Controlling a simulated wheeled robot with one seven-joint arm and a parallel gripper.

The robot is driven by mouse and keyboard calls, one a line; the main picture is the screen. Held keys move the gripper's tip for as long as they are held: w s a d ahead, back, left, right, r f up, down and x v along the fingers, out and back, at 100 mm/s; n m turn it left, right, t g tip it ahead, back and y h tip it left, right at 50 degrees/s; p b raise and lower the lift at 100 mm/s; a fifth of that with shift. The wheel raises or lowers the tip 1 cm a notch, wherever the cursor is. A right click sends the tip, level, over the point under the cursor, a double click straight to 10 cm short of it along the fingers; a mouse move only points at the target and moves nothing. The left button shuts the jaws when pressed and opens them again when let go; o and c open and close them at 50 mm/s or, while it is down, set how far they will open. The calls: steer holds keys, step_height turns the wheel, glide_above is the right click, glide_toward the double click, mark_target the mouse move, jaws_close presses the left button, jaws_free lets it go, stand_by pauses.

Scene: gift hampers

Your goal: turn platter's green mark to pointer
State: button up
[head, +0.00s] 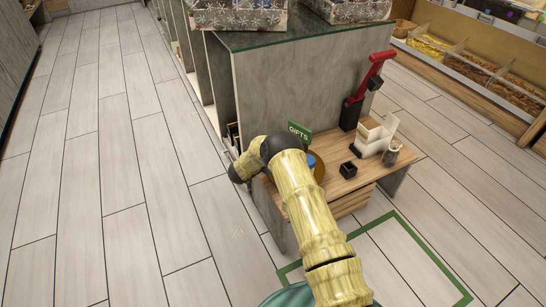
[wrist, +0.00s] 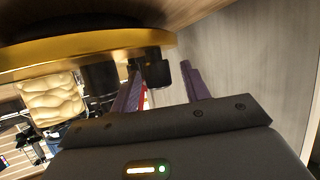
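The platter (head: 319,170) is a round orange-brown disc on the low wooden counter, partly hidden behind my arm in the head view, with a blue item on it. In the wrist view its gold rim (wrist: 75,47) curves across the top, close to my gripper. My gripper (wrist: 160,72) has two purple fingers standing apart, with a dark block (wrist: 152,64) beyond them near the rim. I cannot tell whether the fingers touch it. In the head view my gripper is hidden. I cannot make out the platter's green mark or the pointer.
A green GIFTS sign (head: 299,132) stands behind the platter. A small black box (head: 348,169), a white holder (head: 374,136) and a jar (head: 391,153) share the counter (head: 345,188). A tall grey panel (head: 290,85) rises behind. Floor to the left is clear.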

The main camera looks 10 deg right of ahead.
steer(key=p+v, duration=0.6)
steer(key=v, duration=1.1)
steer(key=shift+s, duration=0.15)
steer(key=shift+a, duration=0.15)
